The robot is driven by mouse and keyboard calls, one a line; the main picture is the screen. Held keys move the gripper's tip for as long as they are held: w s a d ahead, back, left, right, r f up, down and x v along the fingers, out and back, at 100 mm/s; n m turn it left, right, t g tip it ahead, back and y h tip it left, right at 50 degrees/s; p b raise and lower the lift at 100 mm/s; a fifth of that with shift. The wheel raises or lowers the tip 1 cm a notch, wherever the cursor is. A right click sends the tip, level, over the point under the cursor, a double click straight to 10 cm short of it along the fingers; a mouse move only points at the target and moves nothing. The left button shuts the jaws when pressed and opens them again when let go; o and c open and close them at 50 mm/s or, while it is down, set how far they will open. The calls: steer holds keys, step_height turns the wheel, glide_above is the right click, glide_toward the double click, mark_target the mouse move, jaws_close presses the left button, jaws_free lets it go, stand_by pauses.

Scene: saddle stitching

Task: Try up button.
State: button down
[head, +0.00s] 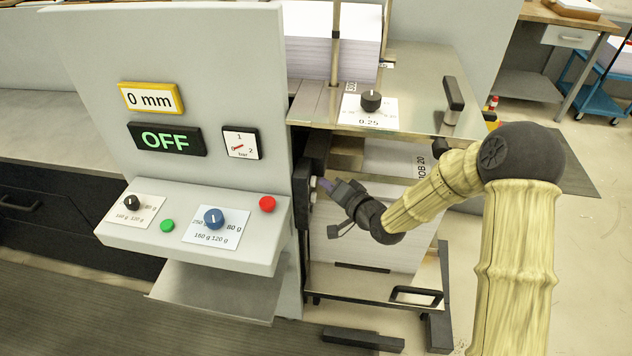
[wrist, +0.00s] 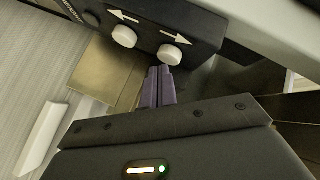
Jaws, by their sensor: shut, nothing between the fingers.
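The black button box (wrist: 150,25) carries two round white buttons side by side in the wrist view, each with a white arrow above it. The left button (wrist: 124,36) has an arrow pointing left; the right button (wrist: 171,54) has one pointing right. I cannot tell which arrow means up. My gripper (wrist: 160,69) is shut and empty, its purple fingertips right at the lower edge of the right button. I cannot tell whether they touch it. In the head view my gripper (head: 324,185) points at the box (head: 309,178) on the machine's side; the buttons are small there.
The grey control panel (head: 200,50) stands left of my gripper, with a "0 mm" display (head: 151,98), an "OFF" display (head: 166,139), knobs and a red button (head: 267,204). A metal plate (head: 425,75) overhangs a paper stack (head: 400,165) behind my gripper. Open floor lies at right.

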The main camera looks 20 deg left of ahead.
steer(key=shift+s+a, duration=0.15)
steer(key=shift+a, duration=0.35)
stand_by(1.0)
steer(key=shift+d, duration=0.1)
steer(key=shift+w+d, duration=0.2)
steer(key=shift+d, duration=0.6)
steer(key=shift+d, duration=0.1)
steer(key=shift+w+d+p, duration=0.15)
steer(key=shift+w+d, duration=0.05)
steer(key=shift+d, duration=0.6)
steer(key=shift+w+d+p, duration=0.15)
steer(key=shift+w+d, duration=0.05)
steer(key=shift+d, duration=0.55)
steer(key=shift+w+d+p, duration=0.15)
steer(key=shift+w+d, duration=0.05)
steer(key=shift+d, duration=0.6)
